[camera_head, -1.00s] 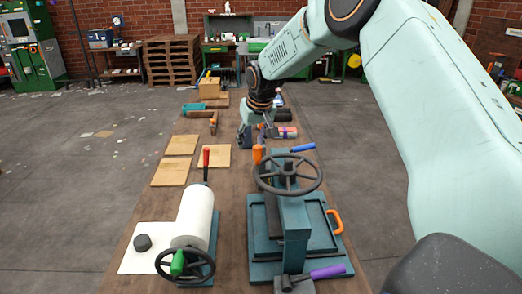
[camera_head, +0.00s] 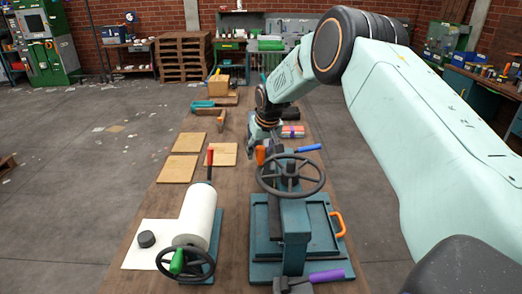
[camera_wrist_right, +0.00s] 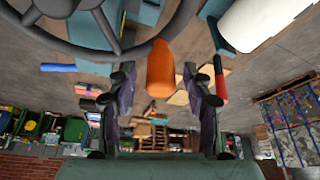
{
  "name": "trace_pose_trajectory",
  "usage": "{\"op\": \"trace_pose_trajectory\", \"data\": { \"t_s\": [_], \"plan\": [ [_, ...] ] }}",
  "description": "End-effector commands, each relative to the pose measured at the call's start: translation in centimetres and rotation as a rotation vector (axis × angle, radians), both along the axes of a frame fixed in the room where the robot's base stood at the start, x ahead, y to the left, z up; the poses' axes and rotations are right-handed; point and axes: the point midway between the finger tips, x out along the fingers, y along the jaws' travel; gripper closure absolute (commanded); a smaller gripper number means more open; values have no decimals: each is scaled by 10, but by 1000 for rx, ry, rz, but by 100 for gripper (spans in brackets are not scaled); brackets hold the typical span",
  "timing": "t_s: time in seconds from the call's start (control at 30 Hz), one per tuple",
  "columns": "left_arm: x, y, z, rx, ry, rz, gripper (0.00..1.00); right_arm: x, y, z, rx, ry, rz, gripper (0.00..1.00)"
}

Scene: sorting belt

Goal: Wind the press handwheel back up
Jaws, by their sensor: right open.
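The press handwheel (camera_head: 311,188) is a dark spoked ring on top of the teal press (camera_head: 295,222). Its orange knob (camera_head: 260,155) stands up from the far left of the rim. In the right wrist view the orange knob (camera_wrist_right: 160,70) lies between the two spread fingers of my right gripper (camera_wrist_right: 163,80), with gaps on both sides. The wheel rim (camera_wrist_right: 75,48) is close by at the upper left. My left gripper is not in view.
A white roller (camera_head: 198,215) with a small green-handled handwheel (camera_head: 187,274) stands left of the press. A blue handle (camera_head: 309,148), an orange handle (camera_head: 338,224) and a purple handle (camera_head: 327,276) stick out around the press. Wooden boards (camera_head: 178,168) lie further left.

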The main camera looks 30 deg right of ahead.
Motion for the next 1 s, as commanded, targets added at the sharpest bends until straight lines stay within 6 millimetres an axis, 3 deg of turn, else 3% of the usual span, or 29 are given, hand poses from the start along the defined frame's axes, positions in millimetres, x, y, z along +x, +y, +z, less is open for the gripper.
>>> {"op": "trace_pose_trajectory", "data": {
  "t_s": [0.37,1.0],
  "plan": [
    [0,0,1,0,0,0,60,1,-2,-5,-1,-1,1,50],
    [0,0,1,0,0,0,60,1,-2,-5,0,1,1,100]
  ]
}}
